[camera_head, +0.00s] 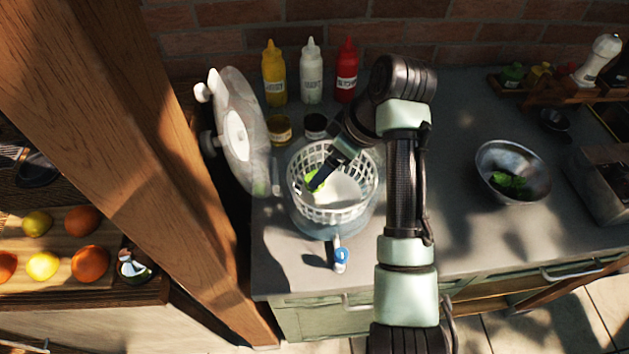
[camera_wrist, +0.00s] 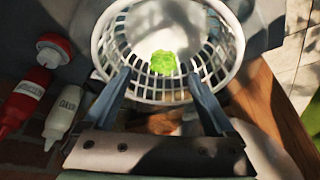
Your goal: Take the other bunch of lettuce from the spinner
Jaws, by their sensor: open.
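The salad spinner's white slotted basket (camera_head: 350,207) sits in its clear bowl on the grey counter, with the lid off. One bunch of bright green lettuce (camera_head: 313,180) lies in the basket on its left side, partly hidden by my gripper (camera_head: 314,187) in the head view. In the wrist view the lettuce (camera_wrist: 163,62) shows against the slotted wall of the basket (camera_wrist: 118,45). My gripper (camera_wrist: 165,84) is open, its fingers spread to either side of the lettuce. I cannot tell whether they touch it.
The spinner's lid (camera_head: 238,135) leans upright left of the bowl, close to a wooden post (camera_head: 130,150). Yellow, white and red bottles stand behind. A metal bowl (camera_head: 512,160) with dark green leaves stands right, with clear counter before it.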

